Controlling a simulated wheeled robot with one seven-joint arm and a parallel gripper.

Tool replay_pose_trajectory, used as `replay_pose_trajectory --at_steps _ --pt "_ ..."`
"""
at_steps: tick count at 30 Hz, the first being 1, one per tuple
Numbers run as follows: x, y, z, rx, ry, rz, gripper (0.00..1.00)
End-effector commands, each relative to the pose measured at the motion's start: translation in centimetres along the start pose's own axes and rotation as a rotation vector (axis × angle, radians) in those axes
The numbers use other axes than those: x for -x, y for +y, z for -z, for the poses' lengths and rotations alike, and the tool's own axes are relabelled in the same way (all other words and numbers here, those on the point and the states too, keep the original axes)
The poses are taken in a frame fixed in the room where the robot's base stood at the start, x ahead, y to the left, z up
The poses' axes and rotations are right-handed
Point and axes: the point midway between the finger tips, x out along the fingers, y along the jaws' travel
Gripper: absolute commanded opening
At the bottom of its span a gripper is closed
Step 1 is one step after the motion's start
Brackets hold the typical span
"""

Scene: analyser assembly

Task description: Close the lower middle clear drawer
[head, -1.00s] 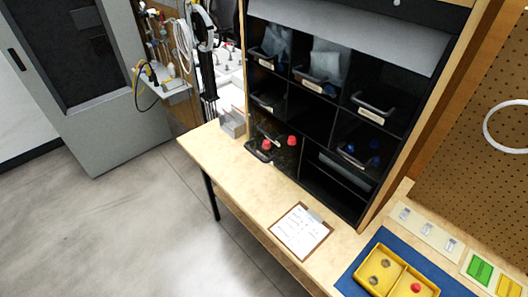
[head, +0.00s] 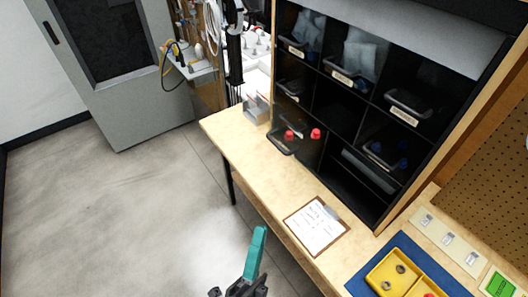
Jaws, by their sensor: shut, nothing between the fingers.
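The black cabinet (head: 386,218) stands on the wooden bench and holds clear drawers in several compartments. A clear drawer with red-capped items (head: 294,141) is at the lower left and sticks out toward me. A clear, pale-edged drawer front (head: 368,171) shows low, right of the middle; I cannot tell how far out it is. The low compartments around it are dark, so the lower middle drawer is hard to make out. My gripper (head: 258,240), with teal fingers, is at the bottom of the view, in front of the bench, shut, empty and apart from the cabinet.
A clipboard (head: 317,226) lies on the bench (head: 262,176) before the cabinet. A yellow tray (head: 385,273) sits on a blue mat (head: 358,284) at lower right. A grey box (head: 257,109) stands at the bench's left end. Open floor (head: 130,220) lies to the left.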

Motion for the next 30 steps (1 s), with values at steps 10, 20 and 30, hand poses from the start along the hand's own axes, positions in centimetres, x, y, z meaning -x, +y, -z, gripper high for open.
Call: replay_pose_trajectory --at_steps 10,20,30 --pt "-5.9 0.6 -3.1 -0.647 0.366 0.075 0.0" --pt "-8.7 1.8 -9.7 -1.178 0.689 0.036 0.0" --pt "-9.3 1.8 -13.7 -1.375 0.836 -0.014 0.0"
